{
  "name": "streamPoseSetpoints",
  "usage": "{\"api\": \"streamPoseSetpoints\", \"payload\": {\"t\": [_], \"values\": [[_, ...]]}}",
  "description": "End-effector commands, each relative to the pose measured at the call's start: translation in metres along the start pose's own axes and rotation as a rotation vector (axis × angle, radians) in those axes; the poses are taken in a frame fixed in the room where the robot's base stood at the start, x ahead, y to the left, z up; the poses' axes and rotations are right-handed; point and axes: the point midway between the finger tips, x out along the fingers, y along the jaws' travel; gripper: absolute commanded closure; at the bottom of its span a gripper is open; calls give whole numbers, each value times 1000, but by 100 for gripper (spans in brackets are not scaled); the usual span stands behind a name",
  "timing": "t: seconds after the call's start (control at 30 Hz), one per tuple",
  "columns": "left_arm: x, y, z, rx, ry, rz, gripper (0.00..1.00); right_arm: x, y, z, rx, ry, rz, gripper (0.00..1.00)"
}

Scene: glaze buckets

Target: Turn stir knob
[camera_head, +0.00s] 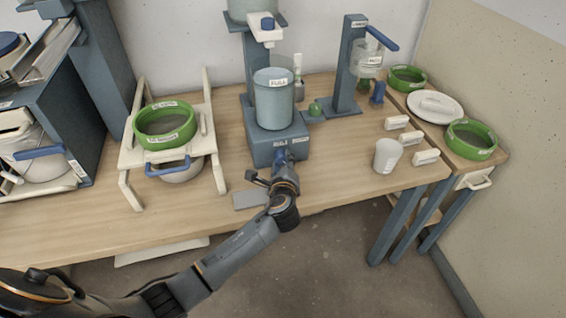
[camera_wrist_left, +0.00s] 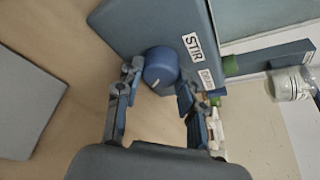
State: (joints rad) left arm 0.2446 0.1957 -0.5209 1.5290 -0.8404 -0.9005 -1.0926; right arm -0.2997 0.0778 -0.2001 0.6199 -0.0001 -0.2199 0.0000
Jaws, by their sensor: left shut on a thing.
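The blue stir knob (camera_wrist_left: 160,66) is a round dial with a short white mark, on the front of the blue stirrer base (camera_head: 277,138). A white STIR label (camera_wrist_left: 193,47) is beside it in the left wrist view. My left gripper (camera_head: 283,165) reaches the front of the base from below. In the left wrist view its two fingers (camera_wrist_left: 158,84) are on either side of the knob, shut on it. The gripper hides most of the knob in the head view. A pale blue labelled bucket (camera_head: 274,100) stands upright on the base. My right gripper is not in view.
A flat grey plate (camera_head: 250,199) lies on the table left of my left gripper. A white rack with a green sieve (camera_head: 164,124) stands further left. A white cup (camera_head: 387,156) and white labelled blocks (camera_head: 411,138) are to the right.

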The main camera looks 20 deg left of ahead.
Motion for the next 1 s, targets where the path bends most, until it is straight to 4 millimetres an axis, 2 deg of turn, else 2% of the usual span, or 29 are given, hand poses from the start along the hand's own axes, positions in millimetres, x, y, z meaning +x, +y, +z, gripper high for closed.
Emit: {"api": "streamPoseSetpoints", "payload": {"t": [0.07,0.1,0.17,0.2,0.5,0.63,0.77,1.0], "values": [[0,0,1,1,-1,0,93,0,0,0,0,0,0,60],[0,0,1,1,-1,0,54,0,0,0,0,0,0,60],[0,0,1,1,-1,1,42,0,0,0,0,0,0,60],[0,0,1,1,-1,1,39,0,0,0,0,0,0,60],[-1,0,0,1,0,1,39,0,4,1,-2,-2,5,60],[-11,0,0,2,0,0,39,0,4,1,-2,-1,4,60],[-34,1,0,-1,2,0,39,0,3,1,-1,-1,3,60],[-86,1,-1,0,2,1,39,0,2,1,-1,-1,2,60]]}}
